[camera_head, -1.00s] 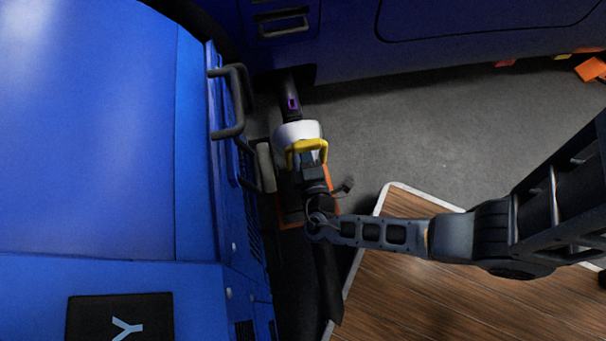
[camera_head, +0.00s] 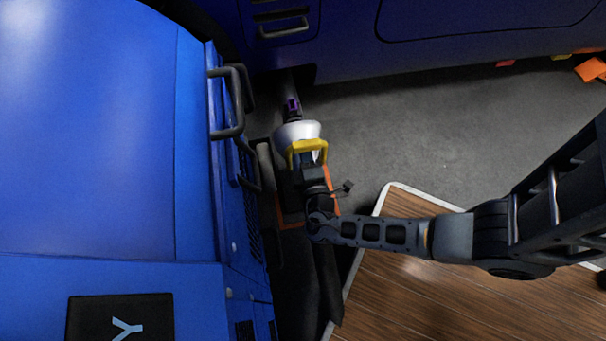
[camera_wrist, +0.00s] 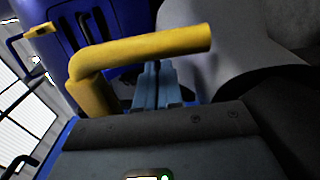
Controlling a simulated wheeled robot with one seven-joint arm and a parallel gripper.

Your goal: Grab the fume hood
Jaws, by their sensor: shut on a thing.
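The fume hood appears as a white funnel-like piece (camera_head: 297,131) with a yellow handle (camera_head: 306,149), in the middle of the head view between the blue machine and the floor. The yellow handle (camera_wrist: 140,55) crosses the wrist view, with the grey-white hood body (camera_wrist: 225,70) behind it. My gripper (camera_head: 312,168) is at the handle, shut on it. In the wrist view my gripper's fingers (camera_wrist: 155,88) are close together and pass behind the handle bar. The exact contact is partly hidden.
A blue vehicle-like body (camera_head: 110,140) with black grab handles (camera_head: 230,105) stands close on the left. Another dark blue body (camera_head: 420,30) lies along the top. A wood-topped surface (camera_head: 430,300) is at lower right. Grey floor (camera_head: 420,130) is open to the right.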

